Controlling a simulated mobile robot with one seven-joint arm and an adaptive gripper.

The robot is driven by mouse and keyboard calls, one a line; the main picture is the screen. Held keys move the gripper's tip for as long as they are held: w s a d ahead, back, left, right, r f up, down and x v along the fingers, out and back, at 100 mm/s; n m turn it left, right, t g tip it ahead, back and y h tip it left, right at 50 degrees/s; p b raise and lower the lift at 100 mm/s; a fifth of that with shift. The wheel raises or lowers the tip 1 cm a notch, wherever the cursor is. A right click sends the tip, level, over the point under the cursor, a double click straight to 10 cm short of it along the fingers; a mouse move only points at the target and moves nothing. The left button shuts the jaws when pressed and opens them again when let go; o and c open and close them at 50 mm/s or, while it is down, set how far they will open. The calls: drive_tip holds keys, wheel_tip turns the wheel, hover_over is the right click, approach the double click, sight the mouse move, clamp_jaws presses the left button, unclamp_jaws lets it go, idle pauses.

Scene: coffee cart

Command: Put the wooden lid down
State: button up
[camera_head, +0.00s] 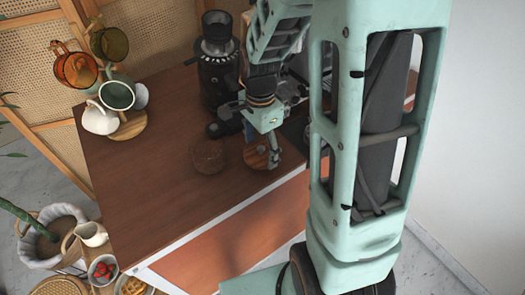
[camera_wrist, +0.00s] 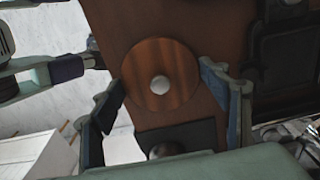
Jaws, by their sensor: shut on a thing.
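The round wooden lid (camera_head: 255,156) with a small pale knob is at the cart's front edge in the head view. In the wrist view the lid (camera_wrist: 178,62) shows face-on between the two fingers. My gripper (camera_head: 271,148) is shut on the lid, with its fingers (camera_wrist: 161,79) at opposite sides of the rim. I cannot tell whether the lid touches the cart top or is held just above it. One finger hides part of it in the head view.
A glass jar (camera_head: 208,156) stands left of the lid on the brown cart top (camera_head: 150,180). A black grinder (camera_head: 217,65) stands behind. The cart top's left and front area is clear.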

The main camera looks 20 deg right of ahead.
sight(261, 148)
wheel_tip(261, 148, down, 2)
drive_tip(key=shift+d+f+b, duration=0.1)
drive_tip(key=shift+b, duration=0.25)
drive_tip(key=shift+s, duration=0.1)
drive_tip(key=o, duration=1.1)
drive_tip(key=shift+o, duration=0.2)
wheel_tip(261, 148, up, 12)
drive_tip(key=shift+p, duration=0.3)
